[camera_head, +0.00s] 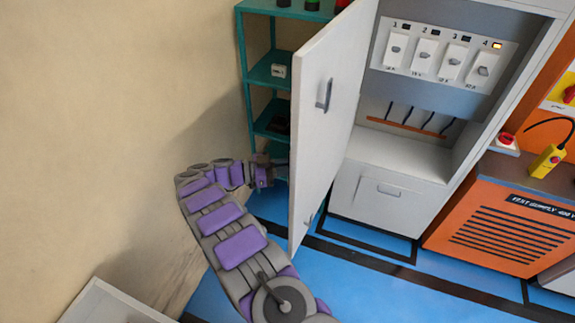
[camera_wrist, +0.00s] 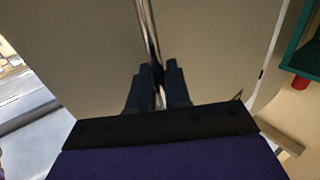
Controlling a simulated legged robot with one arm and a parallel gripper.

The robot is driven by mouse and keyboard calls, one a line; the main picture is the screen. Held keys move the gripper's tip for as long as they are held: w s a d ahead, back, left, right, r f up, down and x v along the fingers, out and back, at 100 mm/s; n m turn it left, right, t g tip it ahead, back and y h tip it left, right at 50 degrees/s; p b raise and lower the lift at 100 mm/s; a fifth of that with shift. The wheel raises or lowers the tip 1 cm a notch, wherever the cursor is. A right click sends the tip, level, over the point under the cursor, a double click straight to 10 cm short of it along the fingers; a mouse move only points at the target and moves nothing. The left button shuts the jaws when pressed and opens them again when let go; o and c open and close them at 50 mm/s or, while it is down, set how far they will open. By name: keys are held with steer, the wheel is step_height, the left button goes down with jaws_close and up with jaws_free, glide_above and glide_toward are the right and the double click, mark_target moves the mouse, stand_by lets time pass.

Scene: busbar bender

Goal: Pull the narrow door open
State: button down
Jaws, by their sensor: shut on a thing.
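The narrow door (camera_head: 325,140) is a tall pale panel, swung well out from the front of the grey cabinet and standing open. A small grey fitting (camera_head: 324,95) is on the face toward the head camera. My gripper (camera_head: 280,165) reaches behind the door's left edge, so its fingertips are hidden there. In the wrist view my gripper (camera_wrist: 158,80) is shut on an upright shiny metal bar handle (camera_wrist: 146,25). The pale door face (camera_wrist: 85,45) fills most of that view behind the handle.
The cabinet (camera_head: 400,155) holds a row of numbered switches (camera_head: 443,54). A green shelf (camera_head: 260,75) stands behind the door against the beige wall (camera_head: 110,100). An orange test supply unit (camera_head: 490,225) is at the right. Blue floor (camera_head: 370,285) is clear in front.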

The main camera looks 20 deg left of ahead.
steer(key=shift+d+r, duration=0.15)
steer(key=shift+d, duration=0.3)
steer(key=c, duration=1.5)
jaws_free()
steer(key=shift+a, duration=0.1)
steer(key=shift+o, duration=0.9)
steer(key=shift+w+a, duration=0.15)
steer(key=shift+a, duration=0.05)
steer(key=shift+a+r, duration=0.15)
steer(key=shift+r, duration=0.2)
steer(key=s+d+r, duration=0.2)
steer(key=s+d, duration=0.1)
steer(key=s, duration=0.4)
steer(key=s+d+r+p, duration=0.1)
steer(key=s+d, duration=0.3)
steer(key=s, duration=0.3)
steer(key=shift+r+p, duration=0.3)
steer(key=shift+r, duration=0.05)
